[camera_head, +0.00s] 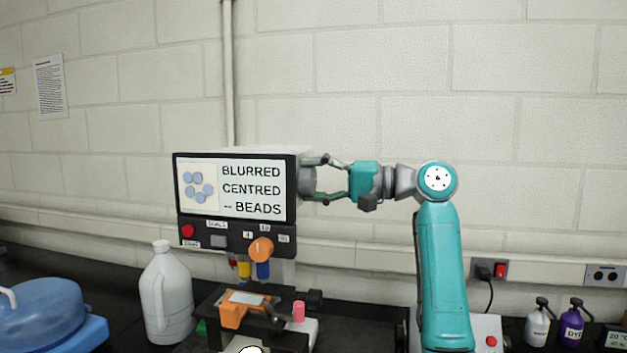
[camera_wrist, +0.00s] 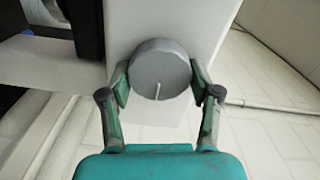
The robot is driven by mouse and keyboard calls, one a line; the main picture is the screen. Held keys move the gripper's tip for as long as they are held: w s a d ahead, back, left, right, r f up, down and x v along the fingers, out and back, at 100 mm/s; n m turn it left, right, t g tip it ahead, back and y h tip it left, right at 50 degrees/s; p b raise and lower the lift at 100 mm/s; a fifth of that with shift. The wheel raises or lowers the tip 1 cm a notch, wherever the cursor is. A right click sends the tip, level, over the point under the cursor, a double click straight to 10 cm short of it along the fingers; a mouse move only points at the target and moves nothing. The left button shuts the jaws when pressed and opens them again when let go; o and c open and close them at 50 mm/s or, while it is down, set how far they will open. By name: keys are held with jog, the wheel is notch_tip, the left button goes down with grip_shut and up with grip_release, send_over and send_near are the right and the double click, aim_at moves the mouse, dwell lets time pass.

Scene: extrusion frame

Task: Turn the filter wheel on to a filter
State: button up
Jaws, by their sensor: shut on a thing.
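A grey round knob (camera_wrist: 158,72) with a white pointer line sits on the side of the white instrument housing; the line points toward the bottom of the wrist view. In the head view this knob (camera_head: 307,181) is on the housing's right side, partly hidden by my fingers. My gripper (camera_wrist: 159,85) is shut on the knob, with one finger on each side; it also shows in the head view (camera_head: 322,178). The instrument's screen (camera_head: 235,190) reads "BLURRED CENTRED -- BEADS". Coloured red, yellow and blue pieces (camera_head: 244,268) hang under the housing. I cannot tell whether the grey knob is the filter wheel.
An orange knob (camera_head: 261,249) and a red button (camera_head: 188,231) are on the front panel. Below is a stage with an orange holder (camera_head: 232,312). A white jug (camera_head: 165,295) stands left; bottles (camera_head: 571,324) stand far right.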

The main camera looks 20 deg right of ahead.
dwell(0.3)
jog(key=o, duration=1.1)
jog(key=v, duration=1.2)
